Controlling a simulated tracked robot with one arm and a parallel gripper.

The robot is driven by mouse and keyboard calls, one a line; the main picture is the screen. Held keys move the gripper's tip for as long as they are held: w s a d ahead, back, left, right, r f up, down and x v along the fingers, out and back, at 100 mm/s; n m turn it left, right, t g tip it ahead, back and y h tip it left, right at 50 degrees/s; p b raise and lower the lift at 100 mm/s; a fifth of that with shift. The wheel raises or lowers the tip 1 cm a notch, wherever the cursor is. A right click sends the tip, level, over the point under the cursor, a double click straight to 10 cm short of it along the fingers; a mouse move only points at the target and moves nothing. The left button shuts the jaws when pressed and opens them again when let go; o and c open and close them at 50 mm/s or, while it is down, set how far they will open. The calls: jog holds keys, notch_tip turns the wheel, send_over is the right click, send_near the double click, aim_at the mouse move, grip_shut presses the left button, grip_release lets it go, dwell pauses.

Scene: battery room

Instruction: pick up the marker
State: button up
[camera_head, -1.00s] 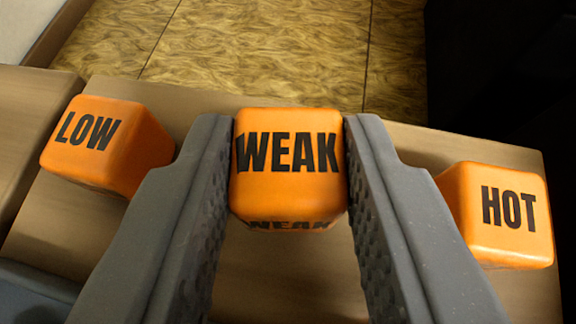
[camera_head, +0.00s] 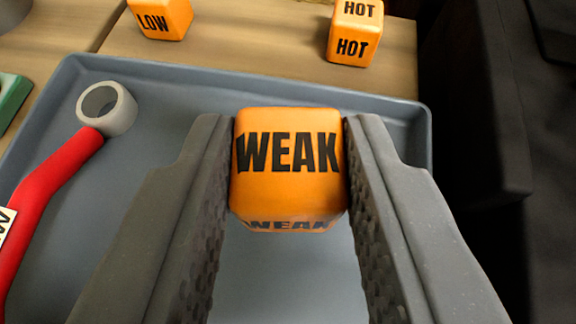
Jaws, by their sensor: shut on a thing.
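The held marker is an orange cube (camera_head: 288,190) with the black word WEAK on its faces. My gripper (camera_head: 289,140) is shut on it, one finger against each side. The cube is in front of a blue-grey tray (camera_head: 160,150) in the picture; its exact height above the tray is hard to tell. Two more orange markers stand on the wooden surface beyond the tray: LOW (camera_head: 160,18) at the upper left and HOT (camera_head: 355,32) at the upper right.
A tool with a red handle (camera_head: 55,170) and a grey ring end (camera_head: 107,108) lies at the tray's left. A green object (camera_head: 12,100) shows at the left edge. The wooden surface (camera_head: 250,40) between LOW and HOT is bare. A dark area (camera_head: 475,130) lies to the right.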

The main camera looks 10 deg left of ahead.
jog(key=shift+f+b, duration=0.3)
jog(key=shift+b, duration=0.6)
jog(key=shift+s+d+b, duration=0.1)
jog(key=shift+d+b, duration=0.05)
jog(key=shift+b, duration=0.95)
jog(key=shift+s+b, duration=0.15)
jog(key=shift+b, duration=0.45)
jog(key=b, duration=0.2)
jog(key=s+b, duration=0.1)
jog(key=b, duration=0.1)
jog(key=shift+d+r, duration=0.15)
jog(key=shift+d, duration=0.05)
jog(key=shift+s+r+b, duration=0.15)
jog(key=shift+s+b, duration=0.15)
jog(key=shift+b, duration=0.25)
